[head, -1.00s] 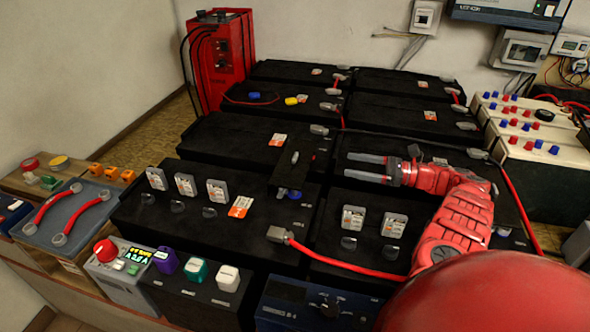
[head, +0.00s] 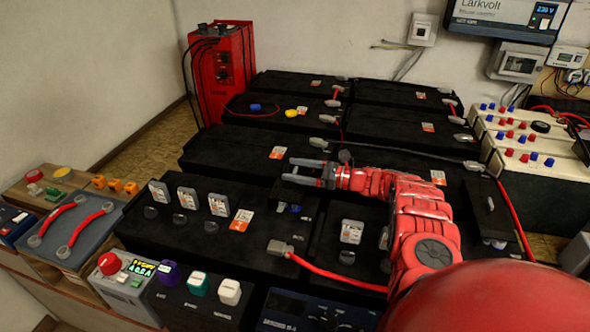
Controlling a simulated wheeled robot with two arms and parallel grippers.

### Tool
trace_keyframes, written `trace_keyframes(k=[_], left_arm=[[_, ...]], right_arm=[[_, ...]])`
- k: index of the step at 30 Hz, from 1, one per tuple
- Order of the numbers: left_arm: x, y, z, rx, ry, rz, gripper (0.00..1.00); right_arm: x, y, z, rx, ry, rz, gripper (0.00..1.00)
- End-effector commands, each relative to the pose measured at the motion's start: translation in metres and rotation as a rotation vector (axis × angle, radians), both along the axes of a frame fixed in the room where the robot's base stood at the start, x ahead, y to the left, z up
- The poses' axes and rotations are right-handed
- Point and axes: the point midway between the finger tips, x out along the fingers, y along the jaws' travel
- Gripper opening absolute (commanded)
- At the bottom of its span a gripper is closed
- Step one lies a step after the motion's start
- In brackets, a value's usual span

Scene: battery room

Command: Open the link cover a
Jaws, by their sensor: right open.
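A black link cover (head: 283,192) sits on the black batteries left of centre, over the gap between two of them. A similar black cover (head: 480,208) with a small grey handle (head: 490,203) lies further right. I cannot read which one is marked a. My right gripper (head: 296,170) is open over the left cover, its two grey fingers pointing left. It hides that cover's handle and upper part, and I cannot tell whether the fingers touch it. My left gripper is not in view.
Upright grey-and-white pieces (head: 188,198) stand on the front battery. A red cable (head: 340,277) runs from a grey terminal clamp (head: 281,249). A tall red unit (head: 224,72) stands at back left. Boxes with coloured knobs (head: 198,284) line the front.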

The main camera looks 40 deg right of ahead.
Motion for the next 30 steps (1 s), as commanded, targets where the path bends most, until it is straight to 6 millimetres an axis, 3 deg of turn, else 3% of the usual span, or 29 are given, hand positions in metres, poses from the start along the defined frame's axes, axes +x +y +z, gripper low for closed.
trace_keyframes(k=[9,22,30], left_arm=[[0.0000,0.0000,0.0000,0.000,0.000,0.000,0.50],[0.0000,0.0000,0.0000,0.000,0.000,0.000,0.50],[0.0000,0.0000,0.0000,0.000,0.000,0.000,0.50]], right_arm=[[0.0021,0.0020,0.0001,0.000,0.000,0.001,0.79],[0.0019,0.0019,0.0002,0.000,0.000,0.001,0.02],[0.0018,0.0018,0.0003,0.000,0.000,0.001,0.00]])
